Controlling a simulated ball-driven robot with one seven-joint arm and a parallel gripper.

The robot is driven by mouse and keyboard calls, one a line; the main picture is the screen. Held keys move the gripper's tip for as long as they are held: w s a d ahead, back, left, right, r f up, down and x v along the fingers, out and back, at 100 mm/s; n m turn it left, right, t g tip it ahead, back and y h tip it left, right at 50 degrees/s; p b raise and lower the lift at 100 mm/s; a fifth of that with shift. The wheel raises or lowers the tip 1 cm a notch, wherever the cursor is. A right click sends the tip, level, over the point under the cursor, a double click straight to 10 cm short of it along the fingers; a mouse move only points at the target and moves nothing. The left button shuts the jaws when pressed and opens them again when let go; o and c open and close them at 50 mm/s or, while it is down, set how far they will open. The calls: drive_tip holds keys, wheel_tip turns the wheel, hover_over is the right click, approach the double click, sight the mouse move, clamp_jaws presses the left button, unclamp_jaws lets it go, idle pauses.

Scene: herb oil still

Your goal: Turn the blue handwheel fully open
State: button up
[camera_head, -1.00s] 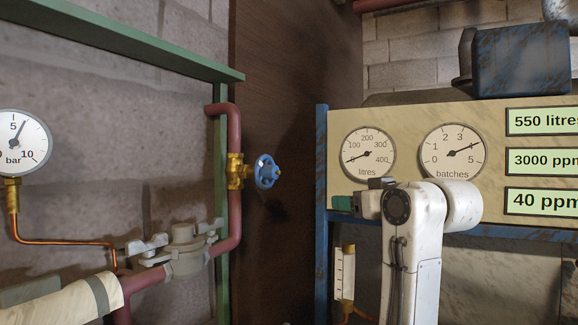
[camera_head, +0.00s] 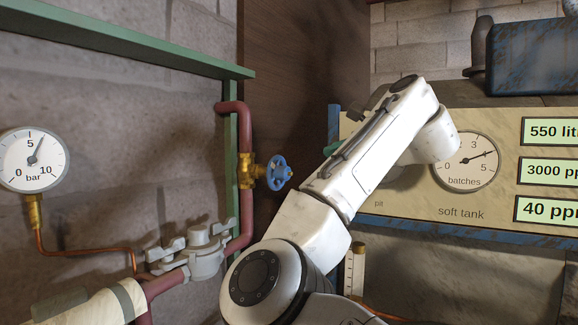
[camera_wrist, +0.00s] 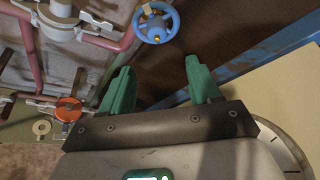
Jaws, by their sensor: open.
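The blue handwheel (camera_head: 278,172) sits on a brass valve (camera_head: 247,171) on the dark red pipe, left of centre in the head view. In the wrist view the handwheel (camera_wrist: 155,22) is at the top, beyond the fingertips and apart from them. My gripper (camera_wrist: 158,75) is open and empty, with its two green fingers spread. In the head view my arm stands to the right of the handwheel, and the gripper is mostly hidden behind it. How far the handwheel is turned cannot be told.
A grey valve (camera_head: 198,250) with lever arms is on the pipe below the handwheel. A pressure gauge (camera_head: 30,160) is at the left. A gauge panel (camera_head: 400,215) stands behind my arm at the right. A red round knob (camera_wrist: 68,109) shows in the wrist view.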

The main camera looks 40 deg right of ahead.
sight(288, 174)
drive_tip(key=shift+m, duration=0.3)
drive_tip(key=x, duration=0.3)
drive_tip(key=p+x, duration=0.1)
drive_tip(key=x, duration=0.7)
drive_tip(key=shift+w+a+r+p, duration=0.1)
drive_tip(key=shift+a+r+p, duration=0.05)
drive_tip(key=shift+a+p, duration=0.25)
drive_tip(key=shift+c, duration=0.4)
drive_tip(key=c, duration=1)
drive_tip(key=shift+o, duration=0.2)
